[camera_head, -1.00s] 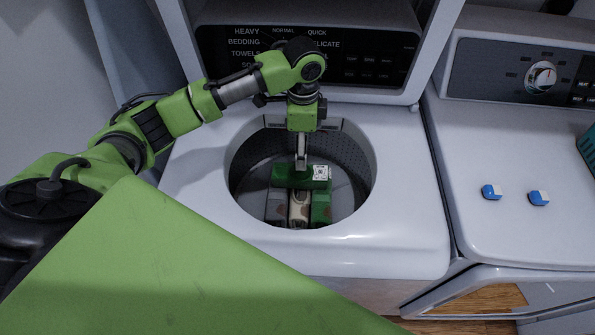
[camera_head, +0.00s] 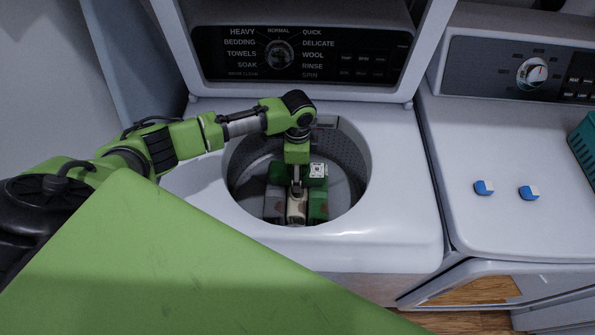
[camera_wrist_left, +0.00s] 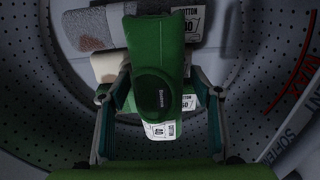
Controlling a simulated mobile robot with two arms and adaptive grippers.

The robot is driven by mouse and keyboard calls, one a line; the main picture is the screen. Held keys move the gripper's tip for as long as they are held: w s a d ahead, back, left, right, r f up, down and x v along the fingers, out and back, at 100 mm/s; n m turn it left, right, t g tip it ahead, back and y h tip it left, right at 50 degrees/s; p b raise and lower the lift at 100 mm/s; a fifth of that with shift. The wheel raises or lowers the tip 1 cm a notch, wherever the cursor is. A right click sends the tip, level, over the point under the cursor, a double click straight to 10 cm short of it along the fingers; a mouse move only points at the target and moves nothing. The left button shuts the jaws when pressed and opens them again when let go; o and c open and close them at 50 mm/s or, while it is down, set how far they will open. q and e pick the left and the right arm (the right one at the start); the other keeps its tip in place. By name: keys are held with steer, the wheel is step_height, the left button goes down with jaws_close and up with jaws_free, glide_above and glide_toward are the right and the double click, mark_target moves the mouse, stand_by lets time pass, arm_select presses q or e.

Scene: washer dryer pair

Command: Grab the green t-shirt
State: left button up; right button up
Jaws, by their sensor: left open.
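The folded green t-shirt (camera_head: 313,183) lies crosswise on top of other folded clothes inside the open washer drum (camera_head: 345,150). A white label shows at its right end. In the left wrist view the green t-shirt (camera_wrist_left: 147,45) runs through the middle with its dark round collar. My left gripper (camera_head: 296,192) reaches down into the drum over it. In the left wrist view this gripper (camera_wrist_left: 157,72) is open, with one finger on each side of the t-shirt. Whether the fingers touch the cloth cannot be told. My right gripper is not in view.
Below the t-shirt lie a grey-brown cloth (camera_head: 274,207), a beige patterned cloth (camera_head: 297,210) and another green cloth (camera_head: 318,206). The drum rim surrounds my arm. Two blue-and-white items (camera_head: 484,187) sit on the dryer at right, with a teal basket (camera_head: 583,145) at the edge.

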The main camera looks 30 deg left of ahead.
arm_select(q)
steer(key=c, duration=1.3)
